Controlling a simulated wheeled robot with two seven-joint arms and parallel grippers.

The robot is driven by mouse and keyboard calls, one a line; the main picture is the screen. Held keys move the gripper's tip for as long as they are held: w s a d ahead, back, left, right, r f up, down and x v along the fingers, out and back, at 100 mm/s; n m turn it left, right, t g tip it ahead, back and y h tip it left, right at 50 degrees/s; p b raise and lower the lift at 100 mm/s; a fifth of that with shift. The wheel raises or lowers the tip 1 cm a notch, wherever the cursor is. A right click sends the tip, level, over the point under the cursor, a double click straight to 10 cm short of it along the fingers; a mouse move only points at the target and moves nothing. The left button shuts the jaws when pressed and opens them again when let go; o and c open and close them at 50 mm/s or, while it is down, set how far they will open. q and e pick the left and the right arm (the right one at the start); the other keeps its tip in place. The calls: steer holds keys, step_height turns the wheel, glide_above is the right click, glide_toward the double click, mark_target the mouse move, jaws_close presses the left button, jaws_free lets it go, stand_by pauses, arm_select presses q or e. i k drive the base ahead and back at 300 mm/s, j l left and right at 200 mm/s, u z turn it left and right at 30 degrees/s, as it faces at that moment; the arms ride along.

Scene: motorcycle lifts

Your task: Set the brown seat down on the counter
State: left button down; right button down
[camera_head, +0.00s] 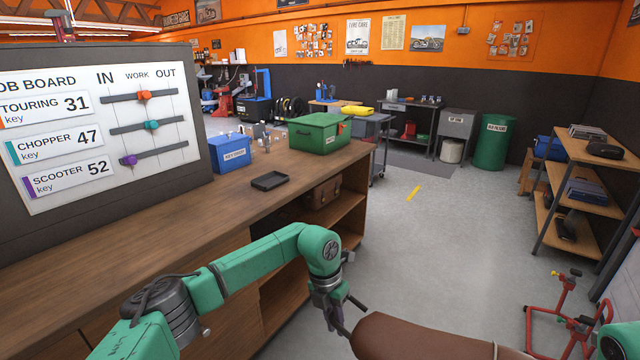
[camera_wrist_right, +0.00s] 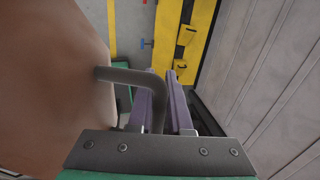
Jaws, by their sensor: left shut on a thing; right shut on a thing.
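The brown seat (camera_head: 425,340) is at the bottom of the head view, held up in front of the counter (camera_head: 190,240) and apart from it. It is cut off by the bottom edge. My left gripper (camera_head: 348,318) is shut at the seat's left end, on a dark bar there. In the right wrist view the seat (camera_wrist_right: 45,85) fills the left side. A grey bent bar (camera_wrist_right: 125,76) comes out of it to my right gripper (camera_wrist_right: 163,92), whose purple pads are shut on it. In the head view my right gripper is hidden.
The counter top holds a black tray (camera_head: 270,181), a blue box (camera_head: 231,153) and a green box (camera_head: 320,134); its near part is clear. A job board (camera_head: 100,120) stands on its left. A red stand (camera_head: 570,310) is on the floor at right.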

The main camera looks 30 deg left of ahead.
mark_target(154, 236)
steer(key=i+u, duration=0.2)
steer(key=i, duration=0.3)
steer(key=i+l+u, duration=0.2)
steer(key=i, duration=0.25)
steer(key=i+l+u, duration=0.2)
steer(key=i, duration=0.25)
steer(key=u, duration=1.85)
steer(key=i+j+u, duration=0.25)
steer(key=i, duration=0.5)
steer(key=i+l+u, duration=0.1)
steer(key=i+u, duration=0.15)
steer(key=i, duration=0.5)
